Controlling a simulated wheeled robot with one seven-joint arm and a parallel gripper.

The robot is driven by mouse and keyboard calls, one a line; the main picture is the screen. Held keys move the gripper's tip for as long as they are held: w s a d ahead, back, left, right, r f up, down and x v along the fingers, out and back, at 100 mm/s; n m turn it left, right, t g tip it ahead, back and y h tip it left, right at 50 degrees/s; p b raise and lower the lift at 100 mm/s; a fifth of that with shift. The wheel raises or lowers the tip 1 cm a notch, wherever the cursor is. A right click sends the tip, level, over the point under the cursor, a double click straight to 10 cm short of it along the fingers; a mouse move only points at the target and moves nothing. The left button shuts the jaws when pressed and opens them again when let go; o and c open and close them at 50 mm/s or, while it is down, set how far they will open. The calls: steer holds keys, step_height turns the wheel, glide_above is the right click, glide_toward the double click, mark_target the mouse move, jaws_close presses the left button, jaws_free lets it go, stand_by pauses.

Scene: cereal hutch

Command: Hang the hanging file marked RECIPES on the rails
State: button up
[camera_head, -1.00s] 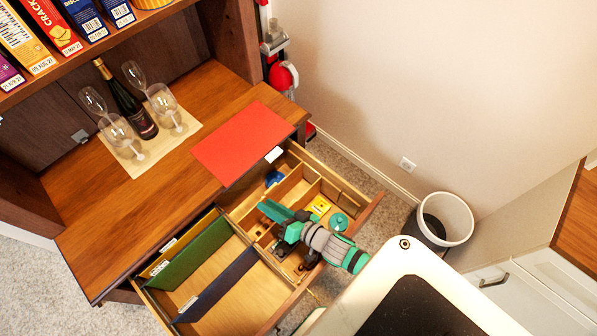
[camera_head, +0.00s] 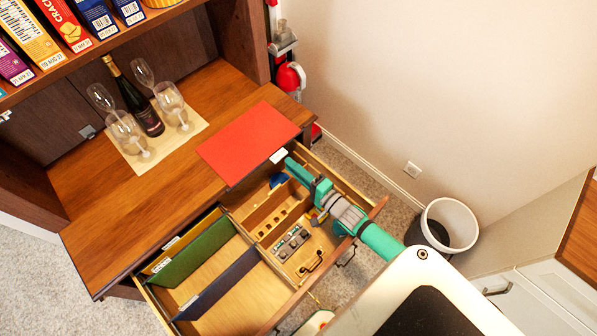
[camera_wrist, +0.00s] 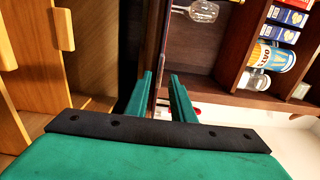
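A red file (camera_head: 248,143) lies flat on the wooden counter, with a white tab (camera_head: 278,155) at its front edge; the tab's writing is too small to read. In the wrist view, a thin red edge (camera_wrist: 163,45) shows just beyond my fingertips. My gripper (camera_head: 294,166) is over the open drawer's far right part, close to the tab. Its two teal fingers (camera_wrist: 160,82) are apart, with nothing clearly held between them. A green file (camera_head: 196,250) and a dark blue file (camera_head: 221,284) hang in the drawer's left compartment. The rails are hard to make out.
The drawer's right part holds wooden dividers (camera_head: 268,206) and small items. A bottle (camera_head: 139,105) and several glasses stand on a mat (camera_head: 193,133) at the counter's back. A white bin (camera_head: 450,226) stands on the floor at right. Cereal boxes (camera_head: 35,38) fill the shelf above.

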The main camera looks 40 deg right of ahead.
mark_target(281, 157)
steer(key=shift+w+a, duration=0.15)
steer(key=shift+w, duration=1.3)
steer(key=shift+w+a, duration=0.1)
steer(key=shift+w, duration=1.3)
jaws_close()
steer(key=shift+r, duration=0.15)
steer(key=shift+r, duration=0.9)
steer(key=shift+s, duration=0.15)
steer(key=s+d, duration=0.2)
steer(key=s, duration=2.1)
steer(key=shift+s, duration=0.35)
